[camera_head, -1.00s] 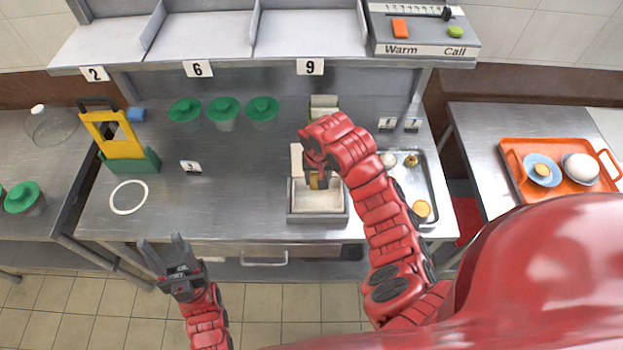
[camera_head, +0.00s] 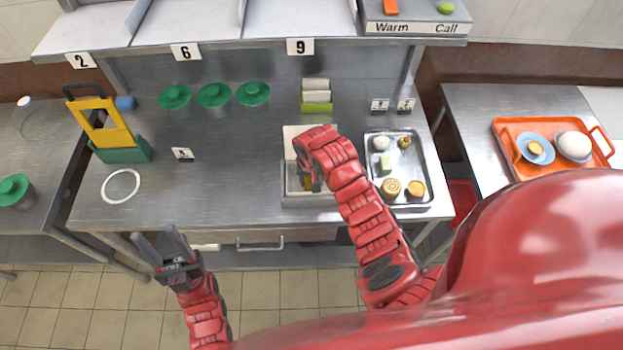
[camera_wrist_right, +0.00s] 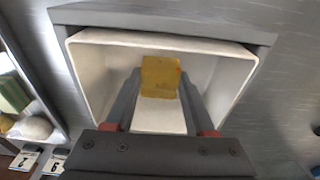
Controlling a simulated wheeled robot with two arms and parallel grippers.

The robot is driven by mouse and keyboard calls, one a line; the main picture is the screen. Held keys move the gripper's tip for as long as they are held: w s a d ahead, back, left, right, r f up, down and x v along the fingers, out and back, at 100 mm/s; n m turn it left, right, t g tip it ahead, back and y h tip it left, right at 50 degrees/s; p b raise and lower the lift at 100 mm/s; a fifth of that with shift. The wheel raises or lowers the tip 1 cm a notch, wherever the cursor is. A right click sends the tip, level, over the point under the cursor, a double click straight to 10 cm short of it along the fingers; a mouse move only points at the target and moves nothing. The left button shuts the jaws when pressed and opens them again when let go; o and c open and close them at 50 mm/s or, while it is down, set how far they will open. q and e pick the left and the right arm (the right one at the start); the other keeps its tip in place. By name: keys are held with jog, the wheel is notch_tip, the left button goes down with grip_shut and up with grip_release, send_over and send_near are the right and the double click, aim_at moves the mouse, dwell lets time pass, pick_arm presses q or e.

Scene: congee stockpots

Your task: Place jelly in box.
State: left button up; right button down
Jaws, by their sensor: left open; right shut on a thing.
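The jelly (camera_wrist_right: 160,76) is a small amber-yellow block between the fingers of my right gripper (camera_wrist_right: 160,90) in the right wrist view. The box (camera_wrist_right: 262,45) is grey outside with a pale inside, and it lies open around the jelly and fingertips in that view. In the head view the box (camera_head: 312,202) stands near the front edge of the counter, with my right gripper (camera_head: 308,184) over its opening, partly covered by my arm. I cannot tell whether the jelly touches the box floor. My left gripper (camera_head: 160,247) is open and empty, in front of the counter.
A metal tray (camera_head: 427,150) with several foods lies right of the box. A green-and-white holder (camera_head: 316,97) stands behind it. Green-lidded containers (camera_head: 214,95), a yellow-and-green stand (camera_head: 110,130) and a white ring (camera_head: 120,186) are to the left.

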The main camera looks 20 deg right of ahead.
aim_at(312, 182)
jog(key=shift+c, duration=1.2)
grip_release()
jog(key=shift+r, duration=0.15)
jog(key=shift+r, duration=0.25)
notch_tip(312, 182, up, 3)
jog(key=shift+s+r, duration=0.15)
jog(key=shift+r, duration=0.05)
notch_tip(312, 182, up, 8)
jog(key=s+p, duration=0.1)
jog(key=p, duration=0.2)
jog(key=shift+a+p, duration=0.25)
jog(key=shift+p, duration=0.05)
jog(key=shift+s+f, duration=0.1)
